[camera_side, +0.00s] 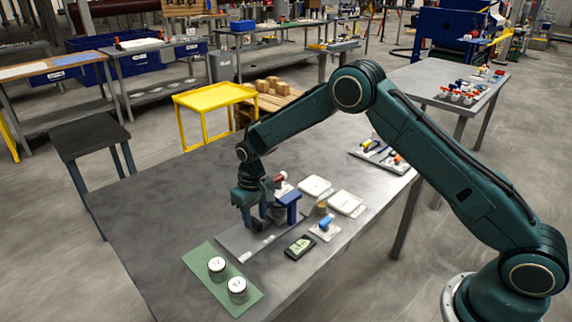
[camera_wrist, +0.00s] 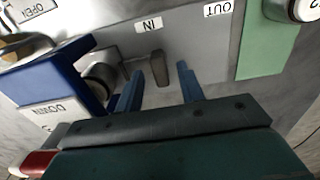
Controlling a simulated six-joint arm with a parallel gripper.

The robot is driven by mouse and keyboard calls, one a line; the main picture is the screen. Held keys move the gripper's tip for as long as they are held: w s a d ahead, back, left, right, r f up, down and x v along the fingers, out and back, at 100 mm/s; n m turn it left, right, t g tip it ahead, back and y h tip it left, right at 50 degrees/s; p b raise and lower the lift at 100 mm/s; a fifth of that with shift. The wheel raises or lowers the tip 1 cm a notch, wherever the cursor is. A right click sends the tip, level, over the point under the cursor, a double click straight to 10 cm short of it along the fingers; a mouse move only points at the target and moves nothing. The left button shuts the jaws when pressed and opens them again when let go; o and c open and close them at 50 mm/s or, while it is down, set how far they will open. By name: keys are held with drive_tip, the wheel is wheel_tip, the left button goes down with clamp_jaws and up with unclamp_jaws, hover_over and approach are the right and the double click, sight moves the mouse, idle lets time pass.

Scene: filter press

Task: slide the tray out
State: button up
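A blue press (camera_wrist: 60,82) stands to the left in the wrist view, with a grey cylinder (camera_wrist: 103,75) under its arm. A flat grey plate marked IN and OUT (camera_wrist: 205,42) runs out from it; it also shows in the side view (camera_side: 238,243). A small dark brown upright tab (camera_wrist: 157,68), apparently the tray's handle, stands near the IN mark. My gripper (camera_wrist: 159,72) is open, its two blue fingers on either side of the tab with a visible gap at each side. In the side view my gripper (camera_side: 257,224) is low over the plate beside the press (camera_side: 290,200). The tray's body is not clearly visible.
A green mat (camera_side: 208,262) with two lidded jars (camera_side: 237,288) lies beyond the OUT end. White trays (camera_side: 314,186), a dark device (camera_side: 300,246) and a blue-handled switch plate (camera_side: 325,228) lie right of the press. The table's left part is clear.

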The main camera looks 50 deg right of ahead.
drive_tip(key=shift+f, duration=0.25)
drive_tip(key=shift+c, duration=0.5)
clamp_jaws()
drive_tip(key=shift+a, duration=0.1)
drive_tip(key=a, duration=0.9)
drive_tip(key=shift+o, duration=0.5)
unclamp_jaws()
